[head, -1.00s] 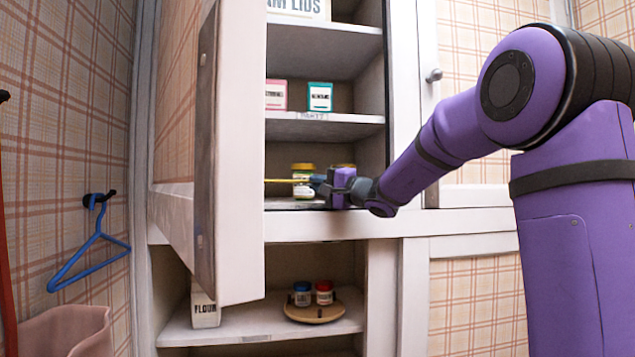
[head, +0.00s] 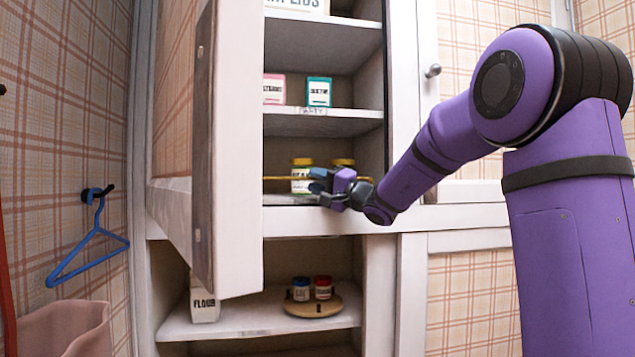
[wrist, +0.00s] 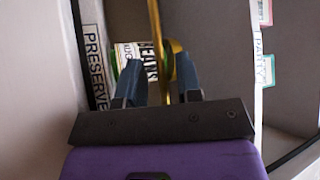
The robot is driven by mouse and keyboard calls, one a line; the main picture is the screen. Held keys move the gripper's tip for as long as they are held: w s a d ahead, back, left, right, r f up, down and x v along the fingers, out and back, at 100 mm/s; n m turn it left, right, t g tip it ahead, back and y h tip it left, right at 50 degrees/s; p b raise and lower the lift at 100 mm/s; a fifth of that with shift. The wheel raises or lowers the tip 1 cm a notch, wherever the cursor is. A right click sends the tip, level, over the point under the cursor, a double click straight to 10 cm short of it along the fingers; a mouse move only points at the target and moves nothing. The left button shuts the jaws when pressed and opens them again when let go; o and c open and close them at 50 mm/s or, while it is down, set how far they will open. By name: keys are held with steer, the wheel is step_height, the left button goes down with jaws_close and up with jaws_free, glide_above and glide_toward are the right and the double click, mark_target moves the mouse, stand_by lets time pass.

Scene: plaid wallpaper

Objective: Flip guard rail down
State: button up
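The guard rail is a thin yellow-gold bar (head: 278,178) running level across the front of a middle cupboard shelf, ahead of the jars. In the wrist view the rail (wrist: 154,22) runs down the picture and passes between my blue fingertips. My gripper (head: 318,180) is at the rail, towards its right part, and hides some of it in the head view. In the wrist view my gripper (wrist: 160,78) is open, its fingers apart on either side of the rail, with the right finger closer to it. Contact cannot be told.
A jar (head: 301,170) and a second jar (head: 343,163) stand behind the rail. The open cupboard door (head: 238,160) stands left of my gripper. Boxes (head: 319,92) sit on the shelf above; a round wooden tray (head: 313,308) with small jars is below.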

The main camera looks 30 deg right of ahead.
steer(key=v, duration=1.1)
steer(key=shift+w, duration=0.1)
steer(key=shift+c, duration=0.2)
